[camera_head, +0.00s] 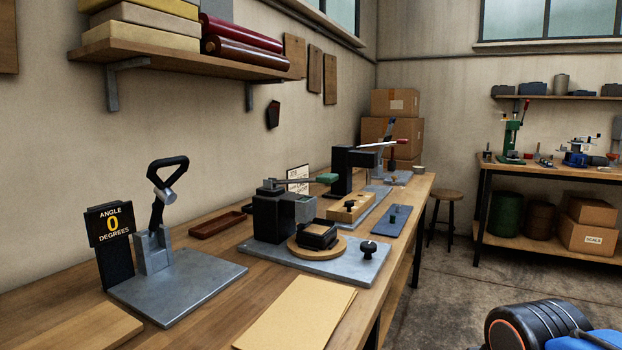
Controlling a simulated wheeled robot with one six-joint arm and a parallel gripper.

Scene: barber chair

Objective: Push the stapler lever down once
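Several lever devices stand along the wooden workbench (75,268); I cannot tell for sure which is the stapler. Nearest, a black looped lever (158,205) stands upright on a grey metal base plate (195,293), beside a sign (110,235) reading "ANGLE 0 DEGREES". In the middle, a black block device (273,218) has a roughly level lever with a green grip (320,178). Farther back, a tall black stand (345,172) carries a slightly raised lever with a red tip (401,142). My gripper is not in view.
A tan sheet (295,318) lies at the bench's front edge. A reddish tray (217,225) lies near the wall. A stool (443,195) stands beyond the bench. A second bench (550,175) is at the right. Open floor (450,270) lies between the benches.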

